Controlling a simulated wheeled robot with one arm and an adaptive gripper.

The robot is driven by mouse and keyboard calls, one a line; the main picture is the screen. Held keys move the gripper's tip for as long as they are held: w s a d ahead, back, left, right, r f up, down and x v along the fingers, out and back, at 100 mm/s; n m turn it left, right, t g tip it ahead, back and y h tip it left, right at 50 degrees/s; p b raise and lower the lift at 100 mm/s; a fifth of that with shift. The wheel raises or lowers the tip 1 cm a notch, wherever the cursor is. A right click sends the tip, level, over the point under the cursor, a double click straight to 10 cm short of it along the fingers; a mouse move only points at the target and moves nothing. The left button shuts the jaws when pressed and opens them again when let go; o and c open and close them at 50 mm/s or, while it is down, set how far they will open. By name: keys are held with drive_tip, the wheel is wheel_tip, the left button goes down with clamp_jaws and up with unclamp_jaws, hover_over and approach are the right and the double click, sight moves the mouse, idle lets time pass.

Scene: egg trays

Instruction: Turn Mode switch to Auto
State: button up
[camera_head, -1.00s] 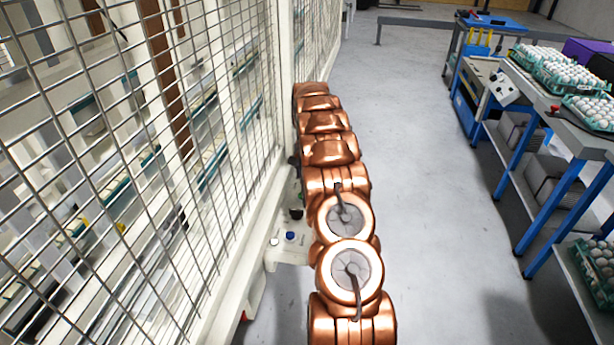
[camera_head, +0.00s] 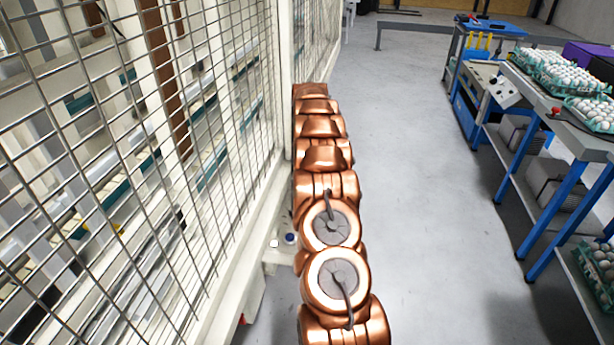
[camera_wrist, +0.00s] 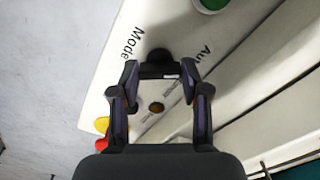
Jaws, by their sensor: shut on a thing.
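In the wrist view, the Mode switch (camera_wrist: 157,56) is a dark knob on a pale control panel (camera_wrist: 95,105). The word "Mode" is printed to its left, and a partly hidden "Au..." label is to its right. My gripper (camera_wrist: 159,69) is shut on the switch, with a fingertip at either side of it. The fingers hide part of the knob, so its exact pointing direction cannot be told. In the head view, my copper arm covers the gripper and the switch; only a corner of the panel (camera_head: 272,257) shows.
A green button (camera_wrist: 211,3) is near the switch, and red (camera_wrist: 102,124) and yellow (camera_wrist: 103,138) parts are at the panel's left edge. A wire mesh fence (camera_head: 140,150) runs along the left. A blue-legged table (camera_head: 565,125) with egg trays stands right; the floor between is clear.

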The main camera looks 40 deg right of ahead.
drive_tip(key=shift+n, duration=0.7)
drive_tip(key=o, duration=1.1)
drive_tip(key=shift+o, duration=0.2)
wheel_tip(320, 180, up, 12)
idle(0.8)
